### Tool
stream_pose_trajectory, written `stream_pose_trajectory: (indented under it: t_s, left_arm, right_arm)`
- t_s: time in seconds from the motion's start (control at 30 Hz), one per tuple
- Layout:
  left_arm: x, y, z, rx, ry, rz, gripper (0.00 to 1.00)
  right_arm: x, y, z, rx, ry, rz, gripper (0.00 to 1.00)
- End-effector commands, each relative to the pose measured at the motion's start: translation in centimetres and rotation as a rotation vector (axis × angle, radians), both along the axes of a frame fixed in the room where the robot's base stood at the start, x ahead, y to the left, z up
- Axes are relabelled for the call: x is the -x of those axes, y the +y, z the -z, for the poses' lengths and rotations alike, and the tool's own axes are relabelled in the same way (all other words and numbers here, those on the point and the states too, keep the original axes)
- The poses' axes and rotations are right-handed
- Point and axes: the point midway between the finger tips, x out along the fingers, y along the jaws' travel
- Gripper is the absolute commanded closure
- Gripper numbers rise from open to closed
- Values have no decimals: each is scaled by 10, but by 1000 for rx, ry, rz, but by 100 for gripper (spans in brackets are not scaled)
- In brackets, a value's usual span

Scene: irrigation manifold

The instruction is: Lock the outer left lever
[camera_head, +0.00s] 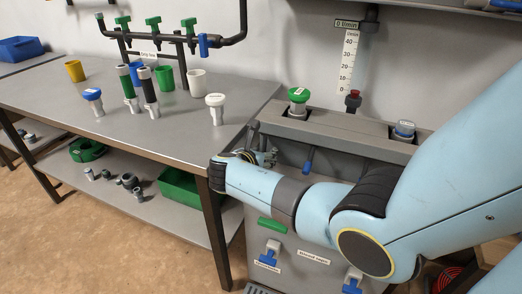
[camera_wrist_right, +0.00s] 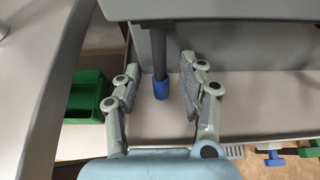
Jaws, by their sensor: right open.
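A dark rod lever with a blue tip (camera_wrist_right: 160,88) hangs down from the grey ledge in the right wrist view. My right gripper (camera_wrist_right: 155,92) is open, with one finger on each side of this lever and a visible gap to both. In the head view my right gripper (camera_head: 262,156) is at the left end of the grey cabinet (camera_head: 330,135), partly hidden by its own arm. Another blue-tipped lever (camera_head: 309,168) hangs under the ledge to its right. I cannot tell for certain which is the outer left lever. My left gripper is not in view.
A green cap (camera_head: 298,94) and a grey-blue cap (camera_head: 404,129) stand on the ledge. Blue handles (camera_head: 268,256) show low on the cabinet front. The workbench (camera_head: 50,95) with filters and cups is at left; a green bin (camera_head: 179,189) is below it.

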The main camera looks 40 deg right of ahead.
Motion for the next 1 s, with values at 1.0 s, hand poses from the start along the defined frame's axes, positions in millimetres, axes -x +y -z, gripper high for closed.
stream_pose_trajectory:
  t_s: [1.0]
  left_arm:
    - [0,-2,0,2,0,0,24]
  right_arm:
    - [41,99,-53,2,-1,0,60]
